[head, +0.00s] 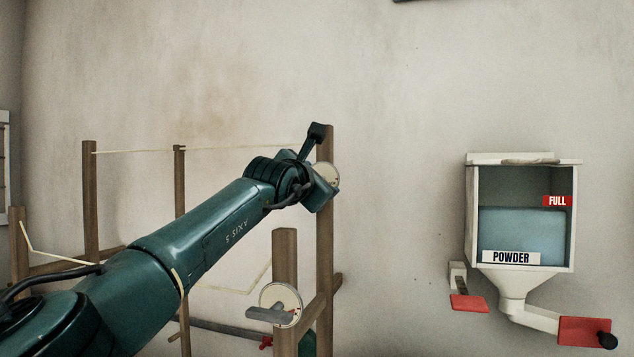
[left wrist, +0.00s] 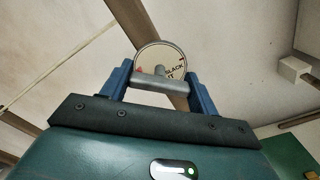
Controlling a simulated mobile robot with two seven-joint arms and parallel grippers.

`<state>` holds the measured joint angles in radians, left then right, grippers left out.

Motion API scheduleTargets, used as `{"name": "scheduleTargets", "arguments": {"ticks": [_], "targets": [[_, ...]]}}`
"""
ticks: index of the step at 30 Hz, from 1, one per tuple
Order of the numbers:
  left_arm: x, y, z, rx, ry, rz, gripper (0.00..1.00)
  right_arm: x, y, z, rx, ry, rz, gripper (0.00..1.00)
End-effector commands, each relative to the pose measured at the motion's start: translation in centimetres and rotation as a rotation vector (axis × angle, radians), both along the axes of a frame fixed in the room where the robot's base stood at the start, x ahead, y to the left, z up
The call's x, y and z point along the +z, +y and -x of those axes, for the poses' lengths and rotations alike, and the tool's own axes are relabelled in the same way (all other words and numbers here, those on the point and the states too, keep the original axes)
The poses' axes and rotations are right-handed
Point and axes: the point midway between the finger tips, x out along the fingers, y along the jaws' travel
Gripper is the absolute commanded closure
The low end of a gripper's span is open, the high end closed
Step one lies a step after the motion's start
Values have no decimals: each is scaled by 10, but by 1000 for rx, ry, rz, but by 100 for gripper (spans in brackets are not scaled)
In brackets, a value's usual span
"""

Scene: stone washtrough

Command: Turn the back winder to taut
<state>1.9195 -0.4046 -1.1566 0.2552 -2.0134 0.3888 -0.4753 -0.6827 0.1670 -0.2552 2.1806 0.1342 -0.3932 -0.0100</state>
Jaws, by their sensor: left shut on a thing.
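The back winder is a pale round dial (head: 333,172) on the tall back post (head: 325,260), mostly behind my left gripper (head: 318,182). In the left wrist view the dial (left wrist: 160,54) shows a red mark at its left and partly covered lettering, "LACK" readable. Its grey bar handle (left wrist: 162,86) lies between the blue fingers of my left gripper (left wrist: 160,73), which is shut on it. The back line (head: 220,149) runs nearly straight between the back posts. The front winder (head: 281,298) has a grey handle, and its line (head: 230,290) sags. My right gripper is out of view.
The shorter front post (head: 285,250) stands in front of and left of the back post. A powder dispenser (head: 520,210) marked "FULL" hangs on the right wall, with red paddles below. The wall between post and dispenser is clear.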

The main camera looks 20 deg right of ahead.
Motion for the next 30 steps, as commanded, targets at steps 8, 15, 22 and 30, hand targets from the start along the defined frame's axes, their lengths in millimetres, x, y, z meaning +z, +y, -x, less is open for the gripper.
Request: {"name": "scheduleTargets", "arguments": {"ticks": [8, 15, 22, 30], "targets": [[0, 0, 0, 1, 148, 218, 63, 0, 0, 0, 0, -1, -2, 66], [-1, 0, 0, 1, 274, 406, 63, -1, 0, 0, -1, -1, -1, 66], [-1, 0, 0, 0, 397, 586, 63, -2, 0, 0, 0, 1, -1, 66], [-1, 0, 0, 1, 541, 799, 63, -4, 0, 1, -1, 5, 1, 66]]}}
